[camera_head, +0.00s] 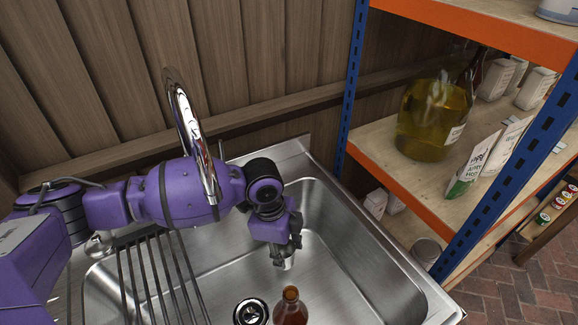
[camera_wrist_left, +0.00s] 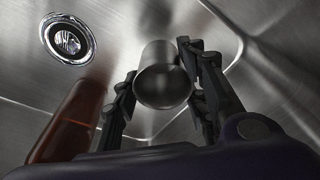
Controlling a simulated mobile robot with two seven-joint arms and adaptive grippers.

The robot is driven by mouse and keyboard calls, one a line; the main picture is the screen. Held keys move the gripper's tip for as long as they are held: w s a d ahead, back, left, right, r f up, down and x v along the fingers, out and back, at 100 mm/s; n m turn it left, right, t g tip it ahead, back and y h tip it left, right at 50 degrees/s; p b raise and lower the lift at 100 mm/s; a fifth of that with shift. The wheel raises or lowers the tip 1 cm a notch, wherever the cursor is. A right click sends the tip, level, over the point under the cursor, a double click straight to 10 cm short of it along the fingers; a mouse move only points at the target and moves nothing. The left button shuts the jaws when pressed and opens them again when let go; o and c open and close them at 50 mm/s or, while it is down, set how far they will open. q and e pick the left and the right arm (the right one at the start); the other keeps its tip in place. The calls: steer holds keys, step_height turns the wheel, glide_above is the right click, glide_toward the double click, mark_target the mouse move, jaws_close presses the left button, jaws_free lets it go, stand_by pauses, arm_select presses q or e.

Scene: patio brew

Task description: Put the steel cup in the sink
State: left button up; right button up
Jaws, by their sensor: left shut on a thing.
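The steel cup (camera_wrist_left: 163,82) is a small grey metal cylinder between the fingers of my left gripper (camera_wrist_left: 160,88) in the left wrist view. In the head view my left gripper (camera_head: 286,252) points down inside the sink (camera_head: 345,265), with the cup (camera_head: 288,264) just showing below its fingers. The gripper is shut on the cup. I cannot tell whether the cup touches the sink floor. My right gripper is not in view.
A brown bottle (camera_head: 290,308) stands in the sink close to the gripper; it also shows in the left wrist view (camera_wrist_left: 68,125). The drain (camera_head: 250,312) is beside it. A tap (camera_head: 190,125) arches above my left arm. A wire rack (camera_head: 160,275) lies left. Orange-edged shelves (camera_head: 420,205) stand right.

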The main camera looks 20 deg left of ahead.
arm_select(q)
steer(key=shift+w+f, duration=0.1)
steer(key=shift+f, duration=1.7)
steer(key=shift+f, duration=0.1)
steer(key=shift+f, duration=0.1)
steer(key=o, duration=1.2)
steer(key=shift+c, duration=0.2)
step_height(320, 180, up, 12)
steer(key=a, duration=0.1)
steer(key=shift+a+p, duration=0.4)
